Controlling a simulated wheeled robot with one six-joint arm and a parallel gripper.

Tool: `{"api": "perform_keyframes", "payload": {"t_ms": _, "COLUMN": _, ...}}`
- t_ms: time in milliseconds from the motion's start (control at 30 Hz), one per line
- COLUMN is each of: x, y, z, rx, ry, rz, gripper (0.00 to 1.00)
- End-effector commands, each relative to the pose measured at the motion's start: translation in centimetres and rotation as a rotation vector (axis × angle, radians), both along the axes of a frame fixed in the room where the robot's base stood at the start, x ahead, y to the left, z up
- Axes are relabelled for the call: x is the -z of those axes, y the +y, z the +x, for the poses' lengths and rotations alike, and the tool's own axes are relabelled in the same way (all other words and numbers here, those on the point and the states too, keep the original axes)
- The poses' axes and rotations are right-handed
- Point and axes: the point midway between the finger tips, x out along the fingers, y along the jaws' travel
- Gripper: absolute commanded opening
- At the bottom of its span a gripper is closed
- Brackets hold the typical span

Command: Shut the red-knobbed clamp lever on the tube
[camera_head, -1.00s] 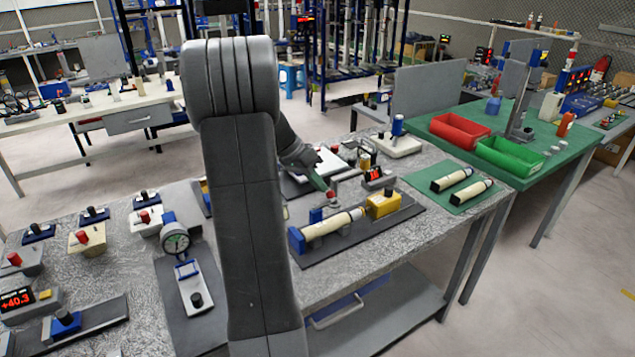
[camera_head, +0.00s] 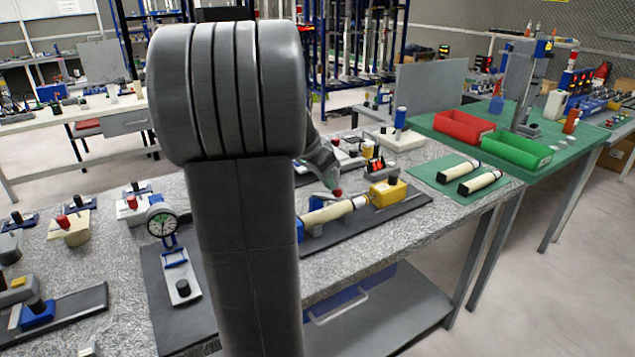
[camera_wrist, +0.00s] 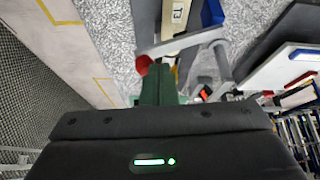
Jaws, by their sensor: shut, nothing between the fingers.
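The cream tube (camera_head: 333,213) lies on a dark base plate on the speckled bench, partly hidden by my arm. The clamp lever's red knob (camera_head: 337,193) is just above the tube in the head view. In the wrist view the grey lever (camera_wrist: 183,42) crosses over the tube (camera_wrist: 174,17), with its red knob (camera_wrist: 143,65) at the near left end. My gripper (camera_head: 331,182) is shut and empty, its green fingertips (camera_wrist: 160,70) right beside the knob. I cannot tell whether they touch it. The lever's pivot is hidden in the head view.
A yellow block (camera_head: 387,192) stands at the tube's right end. A blue part (camera_wrist: 212,12) is near the tube in the wrist view. A dial gauge (camera_head: 162,224) stands left of my arm. Two tubes lie on a green mat (camera_head: 432,174) to the right.

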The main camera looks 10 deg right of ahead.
Motion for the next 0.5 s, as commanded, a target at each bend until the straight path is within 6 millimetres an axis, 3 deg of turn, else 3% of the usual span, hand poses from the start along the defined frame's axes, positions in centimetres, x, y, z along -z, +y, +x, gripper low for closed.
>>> {"api": "perform_keyframes", "payload": {"t_ms": 33, "x": 1.3, "y": -0.2, "z": -0.4, "rx": 0.002, "ry": -0.032, "rz": 0.012, "gripper": 0.0}}
{"api": "perform_keyframes", "payload": {"t_ms": 500, "x": 3.4, "y": -0.9, "z": -2.5, "rx": 0.001, "ry": -0.285, "rz": 0.104, "gripper": 0.0}}
